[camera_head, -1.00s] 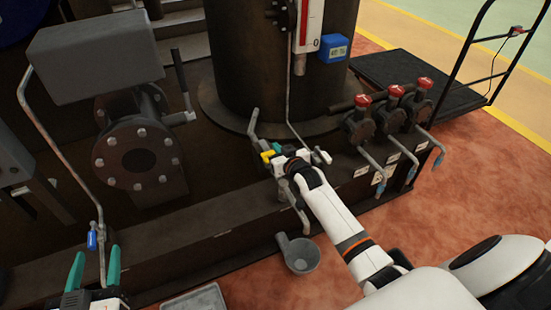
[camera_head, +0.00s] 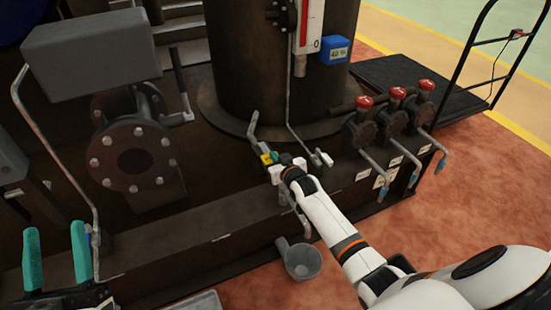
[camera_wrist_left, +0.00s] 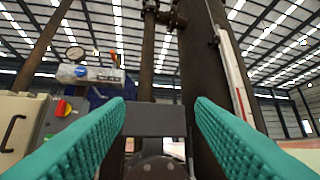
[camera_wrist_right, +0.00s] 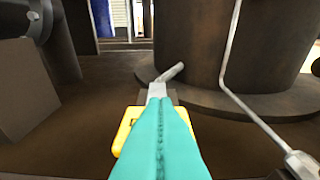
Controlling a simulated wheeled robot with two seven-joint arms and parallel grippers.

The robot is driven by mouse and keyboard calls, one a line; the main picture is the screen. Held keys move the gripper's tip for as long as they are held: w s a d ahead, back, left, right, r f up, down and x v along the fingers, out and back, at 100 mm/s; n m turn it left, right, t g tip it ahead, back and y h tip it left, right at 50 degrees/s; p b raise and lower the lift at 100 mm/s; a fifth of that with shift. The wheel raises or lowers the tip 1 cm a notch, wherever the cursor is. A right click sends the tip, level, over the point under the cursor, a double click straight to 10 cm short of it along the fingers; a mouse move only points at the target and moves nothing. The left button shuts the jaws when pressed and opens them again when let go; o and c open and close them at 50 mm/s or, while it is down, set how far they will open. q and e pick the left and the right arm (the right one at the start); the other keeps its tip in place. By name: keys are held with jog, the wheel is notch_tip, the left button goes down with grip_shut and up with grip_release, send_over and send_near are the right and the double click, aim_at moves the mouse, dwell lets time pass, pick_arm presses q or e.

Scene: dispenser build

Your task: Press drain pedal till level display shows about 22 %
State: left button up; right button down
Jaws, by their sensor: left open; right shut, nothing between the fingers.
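The level display is a blue box (camera_head: 335,50) beside the dark tank; its small digits look like 48 %, but are hard to read. A yellow piece (camera_head: 266,158), which looks like the drain pedal, lies at the tank's foot. It also shows in the right wrist view (camera_wrist_right: 128,125), partly hidden behind my fingers. My right gripper (camera_head: 275,156) is shut and empty, with its teal fingertips (camera_wrist_right: 160,102) over the yellow piece; I cannot tell whether they touch. My left gripper (camera_head: 56,240) is open and empty at the lower left, away from the pedal.
Several valves with red caps (camera_head: 397,93) and bent spouts stand right of my right arm. A grey funnel-like cup (camera_head: 301,261) is on the red floor below. A black platform cart (camera_head: 410,78) stands behind. A flanged pipe (camera_head: 135,160) is at left.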

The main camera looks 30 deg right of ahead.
jog(key=shift+s+f, duration=0.25)
jog(key=shift+f, duration=0.95)
dwell(6.8)
